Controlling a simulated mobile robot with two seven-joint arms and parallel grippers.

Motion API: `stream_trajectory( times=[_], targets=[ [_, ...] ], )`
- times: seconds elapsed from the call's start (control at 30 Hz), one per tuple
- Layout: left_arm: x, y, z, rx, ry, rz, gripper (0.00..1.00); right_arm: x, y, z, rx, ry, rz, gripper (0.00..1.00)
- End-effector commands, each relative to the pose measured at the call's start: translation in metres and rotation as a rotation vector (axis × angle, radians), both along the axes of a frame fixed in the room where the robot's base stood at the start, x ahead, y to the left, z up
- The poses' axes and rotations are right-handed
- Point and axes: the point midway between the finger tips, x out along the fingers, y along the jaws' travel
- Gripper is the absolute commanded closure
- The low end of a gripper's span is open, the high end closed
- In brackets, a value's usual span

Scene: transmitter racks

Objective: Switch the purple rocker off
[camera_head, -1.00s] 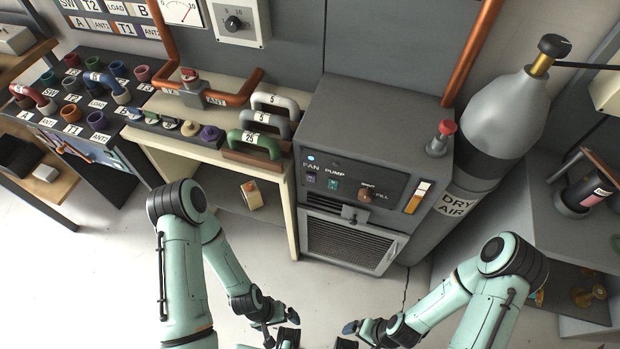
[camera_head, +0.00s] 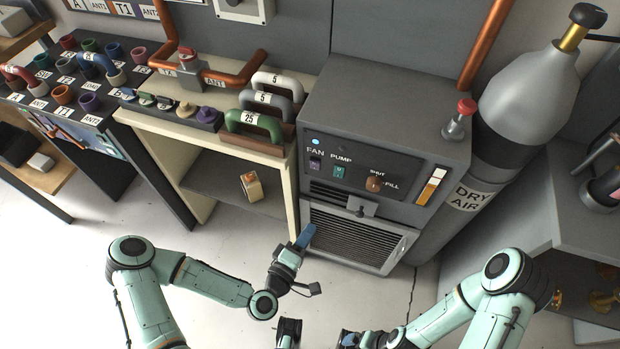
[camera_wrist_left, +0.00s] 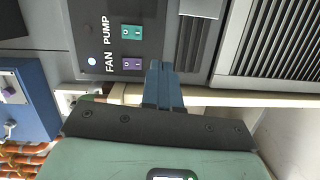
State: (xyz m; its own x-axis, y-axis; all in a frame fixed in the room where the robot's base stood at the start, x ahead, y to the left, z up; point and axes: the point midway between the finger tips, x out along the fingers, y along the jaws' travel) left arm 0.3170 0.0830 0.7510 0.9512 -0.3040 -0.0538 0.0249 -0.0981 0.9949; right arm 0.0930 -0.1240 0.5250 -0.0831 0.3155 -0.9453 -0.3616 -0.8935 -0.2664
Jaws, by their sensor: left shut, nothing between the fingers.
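The purple rocker (camera_head: 315,163) is under the FAN label on the dark front panel of the grey cabinet. It also shows in the left wrist view (camera_wrist_left: 132,64), left of my fingertips. Which way it is tipped is too small to tell. My left gripper (camera_head: 307,232) is shut and empty, in front of the cabinet's grille and below the rocker. In the left wrist view its closed fingers (camera_wrist_left: 160,68) point at the panel, beside the rocker. My right gripper (camera_head: 348,338) is low at the bottom edge, partly cut off; its jaws are unclear.
A teal rocker (camera_head: 339,173) under PUMP sits just right of the purple one. A brown knob (camera_head: 375,183) is further right. A blue light (camera_head: 316,142) glows above FAN. A cream bench (camera_head: 222,147) with handles stands left of the cabinet. The floor in front is clear.

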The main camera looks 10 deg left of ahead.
Motion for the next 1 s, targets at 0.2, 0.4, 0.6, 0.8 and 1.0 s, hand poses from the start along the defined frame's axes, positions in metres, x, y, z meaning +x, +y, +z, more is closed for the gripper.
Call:
stream_trajectory(
  times=[0.2,0.4,0.6,0.8,1.0],
  targets=[
    [0.012,0.041,0.036,-0.116,-0.144,0.172,1.0,0.0,0.0,-0.01,-0.001,-0.003,-0.001,0.04],
    [0.013,0.044,0.041,-0.125,-0.158,0.185,1.0,0.0,0.0,-0.009,0.0,-0.003,-0.001,0.04],
    [0.014,0.043,0.04,-0.123,-0.156,0.183,1.0,0.0,0.0,-0.01,0.0,-0.003,-0.001,0.04],
    [0.024,0.043,0.037,-0.12,-0.157,0.184,1.0,0.004,0.0,-0.025,-0.004,-0.02,-0.005,0.04],
    [0.051,0.038,0.043,-0.121,-0.157,0.183,1.0,0.013,0.0,-0.038,-0.007,-0.048,-0.01,0.04]
  ],
)
